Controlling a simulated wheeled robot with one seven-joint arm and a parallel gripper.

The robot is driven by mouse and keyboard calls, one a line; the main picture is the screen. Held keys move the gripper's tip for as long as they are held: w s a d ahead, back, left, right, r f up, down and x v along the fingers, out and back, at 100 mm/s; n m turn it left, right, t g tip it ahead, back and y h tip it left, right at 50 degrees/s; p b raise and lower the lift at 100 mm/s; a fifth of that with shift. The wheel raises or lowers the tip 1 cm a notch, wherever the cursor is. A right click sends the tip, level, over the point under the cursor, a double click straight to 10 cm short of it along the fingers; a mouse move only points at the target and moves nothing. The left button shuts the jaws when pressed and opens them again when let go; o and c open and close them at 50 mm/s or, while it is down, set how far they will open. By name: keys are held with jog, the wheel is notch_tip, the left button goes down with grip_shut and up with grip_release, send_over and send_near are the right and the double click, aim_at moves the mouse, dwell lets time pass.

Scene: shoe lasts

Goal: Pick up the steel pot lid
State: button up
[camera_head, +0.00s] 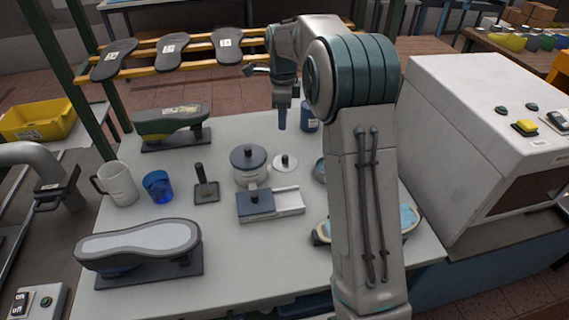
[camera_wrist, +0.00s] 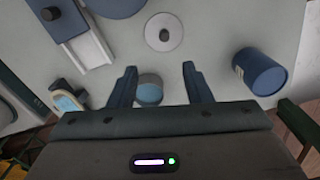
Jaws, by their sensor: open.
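The steel pot lid (camera_head: 286,163) is a pale, flat disc with a small dark knob, lying on the grey table just right of a pot (camera_head: 249,175) with a dark lid. In the wrist view the pale lid (camera_wrist: 176,24) lies beyond my fingertips, near the top middle. My gripper (camera_head: 282,122) is above the table, behind the lid in the head view. In the wrist view my gripper (camera_wrist: 160,68) has its two fingers wide apart with nothing held. The lid is fully visible there.
A dark blue can (camera_wrist: 262,72) stands beside my gripper. A round blue-and-grey object (camera_wrist: 149,90) shows between the fingers, lower down. A slider block (camera_head: 256,204) lies in front of the pot. A large white machine (camera_head: 460,130) borders the table's right.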

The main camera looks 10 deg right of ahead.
jog(key=w+f+m, duration=0.1)
jog(key=w+f, duration=0.1)
send_over(284, 156)
jog(key=shift+m, duration=0.3)
jog(key=f, duration=0.8)
jog(key=shift+w+a+p, duration=0.25)
jog(key=shift+p, duration=0.1)
jog(key=f, duration=0.1)
jog(key=f+p, duration=0.1)
jog(key=f, duration=0.2)
jog(key=shift+s+d+f, duration=0.3)
jog(key=shift+s+f, duration=0.05)
jog(key=shift+f, duration=0.5)
grip_shut()
